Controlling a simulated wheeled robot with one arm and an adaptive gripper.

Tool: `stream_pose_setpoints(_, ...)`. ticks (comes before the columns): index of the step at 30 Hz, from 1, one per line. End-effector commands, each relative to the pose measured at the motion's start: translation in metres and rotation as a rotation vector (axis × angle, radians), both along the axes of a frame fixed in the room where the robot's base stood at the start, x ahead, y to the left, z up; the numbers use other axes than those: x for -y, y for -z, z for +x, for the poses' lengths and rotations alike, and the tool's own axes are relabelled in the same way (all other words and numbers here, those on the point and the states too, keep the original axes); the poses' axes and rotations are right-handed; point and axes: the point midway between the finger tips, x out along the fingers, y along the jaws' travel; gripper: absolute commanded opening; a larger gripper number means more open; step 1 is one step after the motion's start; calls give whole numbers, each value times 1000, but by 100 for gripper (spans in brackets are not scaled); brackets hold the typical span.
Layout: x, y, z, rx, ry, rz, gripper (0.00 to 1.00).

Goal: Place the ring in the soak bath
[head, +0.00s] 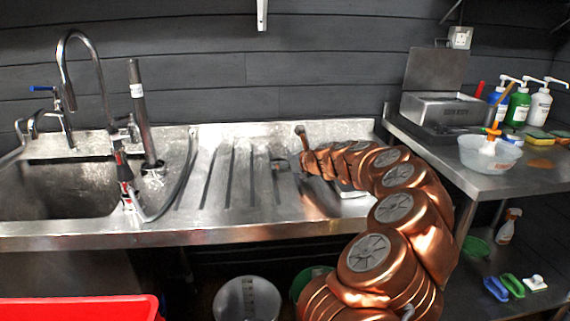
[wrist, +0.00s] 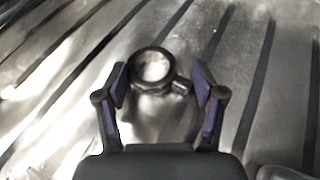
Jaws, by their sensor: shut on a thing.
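The ring (wrist: 134,66) is a small dark band with a short stub on its right side, seen in the wrist view over the grooved steel. My gripper (wrist: 160,82) has its two purple-padded fingers on either side of it and is shut on it. In the head view the end of my copper-coloured arm is over the drainboard; the ring is too small to make out surely there. A lidded steel box (head: 445,108), lid raised, and a translucent bowl (head: 478,160) stand on the right-hand bench. I cannot tell which is the soak bath.
A sink (head: 60,190) with a tall tap (head: 66,70) is left of the grooved drainboard (head: 215,170). Pump bottles (head: 518,104) and sponges (head: 538,133) crowd the bench (head: 490,184) behind the bowl. A red tub (head: 80,308) is at lower left.

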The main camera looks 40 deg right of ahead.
Motion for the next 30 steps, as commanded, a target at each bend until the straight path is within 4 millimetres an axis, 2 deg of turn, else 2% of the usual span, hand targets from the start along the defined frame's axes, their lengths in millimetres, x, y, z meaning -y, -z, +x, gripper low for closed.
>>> stream_pose_setpoints(5, 0, 1, 0, 0, -1, 0, 27)
stream_pose_setpoints(6, 0, 2, 0, 0, -1, 0, 70)
stream_pose_setpoints(13, 0, 2, 0, 0, 0, 0, 94)
stream_pose_setpoints(25, 0, -1, 0, 0, 1, -1, 94)
stream_pose_setpoints(30, -1, -7, -14, 1, 0, 1, 94)
